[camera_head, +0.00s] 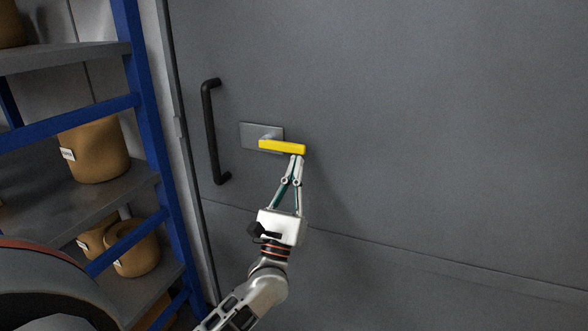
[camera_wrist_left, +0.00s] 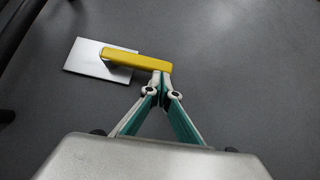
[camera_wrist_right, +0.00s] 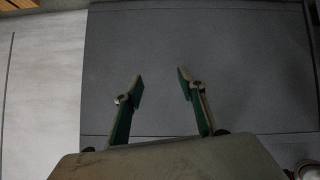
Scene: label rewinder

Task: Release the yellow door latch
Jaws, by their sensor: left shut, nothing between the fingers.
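The yellow latch handle (camera_head: 281,147) sits on a light grey plate (camera_head: 247,134) on the grey door (camera_head: 430,120). It points right and tilts slightly downward in the head view. In the left wrist view the yellow handle (camera_wrist_left: 140,60) extends right from its plate (camera_wrist_left: 84,63). My left gripper (camera_head: 297,158) is shut and empty, its tips at the handle's free right end, just below it; I cannot tell whether they touch. The tips also show in the left wrist view (camera_wrist_left: 161,76). My right gripper (camera_wrist_right: 158,77) is open and empty in front of a grey surface.
A black vertical pull handle (camera_head: 210,130) is on the door left of the latch. A blue-framed shelf rack (camera_head: 140,100) with brown rolls (camera_head: 97,150) stands at the left. The door right of the latch is bare.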

